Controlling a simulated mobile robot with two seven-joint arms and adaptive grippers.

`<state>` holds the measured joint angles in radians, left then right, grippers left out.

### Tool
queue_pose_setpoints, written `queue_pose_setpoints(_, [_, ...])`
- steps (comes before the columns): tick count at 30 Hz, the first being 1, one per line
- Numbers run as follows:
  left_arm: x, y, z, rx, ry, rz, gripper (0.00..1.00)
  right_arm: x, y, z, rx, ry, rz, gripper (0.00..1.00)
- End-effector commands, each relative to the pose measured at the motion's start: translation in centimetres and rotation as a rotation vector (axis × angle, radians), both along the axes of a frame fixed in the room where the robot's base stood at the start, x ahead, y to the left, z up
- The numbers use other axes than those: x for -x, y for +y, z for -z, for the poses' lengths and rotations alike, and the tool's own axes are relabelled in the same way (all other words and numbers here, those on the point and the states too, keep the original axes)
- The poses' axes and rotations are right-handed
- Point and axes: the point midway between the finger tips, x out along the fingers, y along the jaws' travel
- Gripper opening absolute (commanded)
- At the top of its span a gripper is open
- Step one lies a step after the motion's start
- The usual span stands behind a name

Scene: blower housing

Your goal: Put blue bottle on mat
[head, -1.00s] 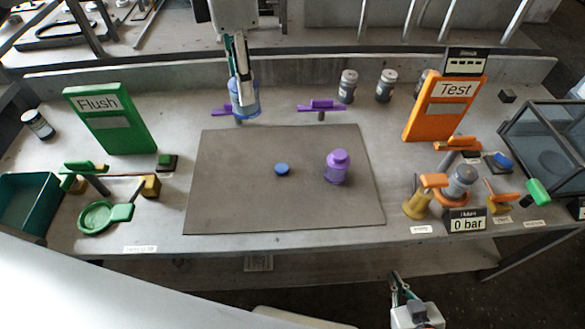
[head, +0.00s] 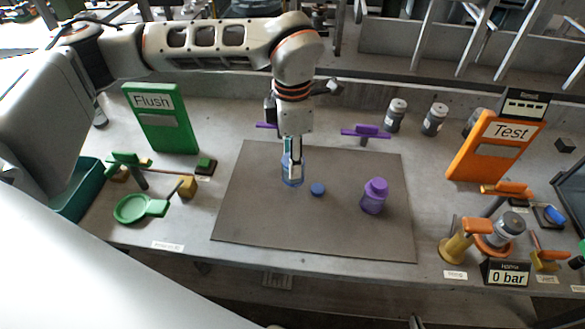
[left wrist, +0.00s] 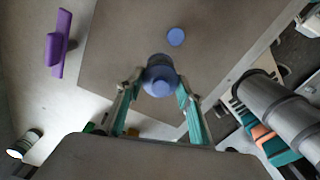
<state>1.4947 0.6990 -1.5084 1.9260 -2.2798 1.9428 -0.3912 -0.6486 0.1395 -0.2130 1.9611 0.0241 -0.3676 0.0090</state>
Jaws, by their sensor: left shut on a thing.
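The blue bottle (head: 292,172) is translucent and upright, over the left part of the dark grey mat (head: 300,235). I cannot tell whether its base touches the mat. My left gripper (head: 292,165) comes down from above and is shut on the bottle. In the left wrist view, the bottle (left wrist: 160,78) sits between both fingers, with the mat (left wrist: 115,60) beneath. A small blue disc (head: 317,189) lies on the mat just right of the bottle. Of my right gripper, only a small tip (head: 415,322) shows at the bottom edge; its jaws are hidden.
A purple bottle (head: 374,197) stands on the mat's right side. Purple handles (head: 366,132), grey jars (head: 434,119), the green Flush panel (head: 160,120) and the orange Test panel (head: 495,148) surround it. The mat's front is clear.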

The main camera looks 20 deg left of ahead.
Motion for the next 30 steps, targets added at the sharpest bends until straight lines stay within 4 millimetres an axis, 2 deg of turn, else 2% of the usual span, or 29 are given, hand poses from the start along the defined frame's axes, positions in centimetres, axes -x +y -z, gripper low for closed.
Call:
queue_pose_setpoints(9, [0.1, 0.0, 3.9, -0.001, 0.003, 0.0, 0.07, 0.1, 0.0, 0.3, 0.0, 0.002, 0.001, 0.0])
queue_pose_setpoints(21, [0.0, 0.0, 4.4, -0.001, 0.001, 0.0, 0.07, 0.1, 0.0, 0.4, 0.0, 0.002, 0.001, 0.0])
queue_pose_setpoints(22, [0.0, 0.0, 4.3, -0.001, 0.001, 0.0, 0.44, 0.1, 0.0, 0.3, 0.001, 0.002, 0.0, 0.0])
queue_pose_setpoints(23, [0.0, 0.0, 4.3, -0.001, 0.001, 0.0, 0.52, 0.1, 0.0, 0.3, 0.001, 0.002, 0.0, 0.0])
queue_pose_setpoints(30, [0.0, 0.0, 4.3, -0.001, 0.001, 0.0, 0.53, 0.0, 0.0, 0.2, 0.001, 0.0, 0.001, 0.0])
